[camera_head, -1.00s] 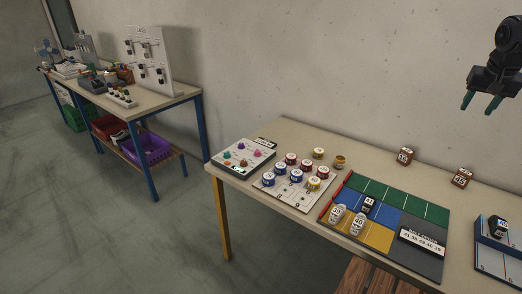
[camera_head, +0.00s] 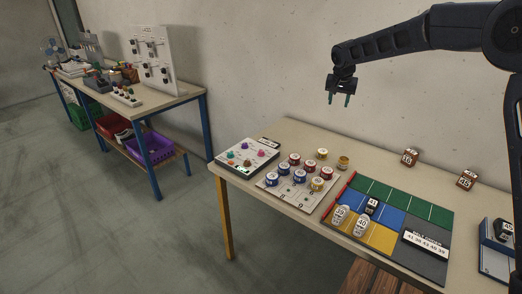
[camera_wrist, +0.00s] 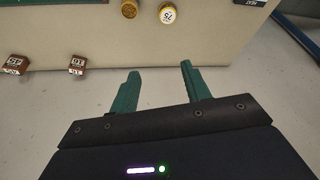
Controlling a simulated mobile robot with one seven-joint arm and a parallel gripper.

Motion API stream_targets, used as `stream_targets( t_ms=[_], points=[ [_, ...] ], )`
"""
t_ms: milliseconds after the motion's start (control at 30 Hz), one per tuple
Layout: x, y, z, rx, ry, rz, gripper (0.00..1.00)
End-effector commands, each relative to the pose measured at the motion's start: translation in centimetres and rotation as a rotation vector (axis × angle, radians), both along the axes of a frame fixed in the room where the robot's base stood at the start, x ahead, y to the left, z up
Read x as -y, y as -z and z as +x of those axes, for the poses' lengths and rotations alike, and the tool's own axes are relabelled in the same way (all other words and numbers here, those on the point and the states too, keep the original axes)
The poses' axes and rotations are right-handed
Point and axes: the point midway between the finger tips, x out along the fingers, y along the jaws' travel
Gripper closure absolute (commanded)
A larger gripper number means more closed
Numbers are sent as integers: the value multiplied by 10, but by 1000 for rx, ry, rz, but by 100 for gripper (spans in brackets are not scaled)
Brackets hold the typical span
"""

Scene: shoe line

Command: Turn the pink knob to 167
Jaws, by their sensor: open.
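The white knob panel (camera_head: 262,166) lies at the left end of the near table. It carries several small coloured knobs, among them a pinkish knob (camera_head: 261,153) on the right side and a green knob (camera_head: 230,155) on the left. The knobs are too small for me to read any scale or value. My gripper (camera_head: 339,100) is open and empty, high above the back of the table, to the right of the panel, fingers pointing down. In the wrist view its two green fingers (camera_wrist: 160,72) stand apart with nothing between them. The knobs do not show there.
Several red, blue and yellow-topped tins (camera_head: 299,177) stand on a board right of the panel. Brown boxes (camera_head: 410,157) stand at the back edge. A wall rises behind the table. Air around my gripper is clear.

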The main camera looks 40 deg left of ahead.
Motion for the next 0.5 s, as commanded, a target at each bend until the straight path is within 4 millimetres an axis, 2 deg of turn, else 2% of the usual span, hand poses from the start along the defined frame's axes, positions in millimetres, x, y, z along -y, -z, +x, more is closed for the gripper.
stream_targets(
  t_ms=[33, 200, 400, 500],
  points=[
    [-27, 15, -9, -2, -15, -1, 53],
    [-105, 59, -41, -1, -42, 7, 53],
    [-188, 116, -92, -1, -73, 16, 53],
    [-223, 143, -119, 0, -85, 23, 53]
  ],
)
